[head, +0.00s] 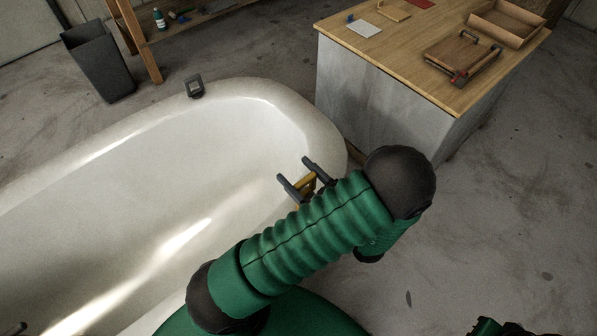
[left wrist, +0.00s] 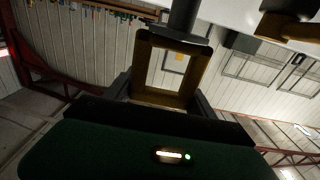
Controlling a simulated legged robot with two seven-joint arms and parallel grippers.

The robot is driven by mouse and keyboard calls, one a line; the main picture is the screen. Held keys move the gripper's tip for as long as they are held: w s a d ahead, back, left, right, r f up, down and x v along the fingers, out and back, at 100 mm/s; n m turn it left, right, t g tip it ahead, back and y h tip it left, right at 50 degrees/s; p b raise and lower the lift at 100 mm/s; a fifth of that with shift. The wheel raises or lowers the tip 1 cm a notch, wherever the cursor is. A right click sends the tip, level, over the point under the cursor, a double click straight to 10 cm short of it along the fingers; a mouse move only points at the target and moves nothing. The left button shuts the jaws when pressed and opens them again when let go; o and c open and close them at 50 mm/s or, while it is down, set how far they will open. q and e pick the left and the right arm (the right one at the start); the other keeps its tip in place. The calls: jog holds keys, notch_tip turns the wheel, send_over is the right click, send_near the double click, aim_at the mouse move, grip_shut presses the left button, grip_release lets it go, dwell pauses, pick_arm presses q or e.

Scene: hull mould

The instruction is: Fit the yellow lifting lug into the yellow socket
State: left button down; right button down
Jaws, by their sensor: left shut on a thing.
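The yellow lifting lug (head: 306,183) shows between the dark fingers of my left gripper (head: 303,180), above the inner wall of the white hull mould near its right end. In the left wrist view the lug is a squared, open yellow-brown frame (left wrist: 143,66), gripped between the fingers (left wrist: 163,98), with a dark round post at its far end. A brownish-yellow piece (left wrist: 284,27) beside a white surface at the top right of that view may be the yellow socket; I cannot tell for certain. My forearm hides part of the mould rim in the head view.
The white hull mould (head: 190,140) fills the left, with a dark grey fitting (head: 195,87) on its far rim. A wood-topped bench (head: 400,60) with trays stands at back right. A dark bin (head: 98,62) stands at back left.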

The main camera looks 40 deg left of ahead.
aim_at(305, 191)
pick_arm(q)
jog(key=shift+f+b, duration=1)
jog(key=shift+f, duration=0.65)
jog(key=shift+c, duration=1.2)
grip_release()
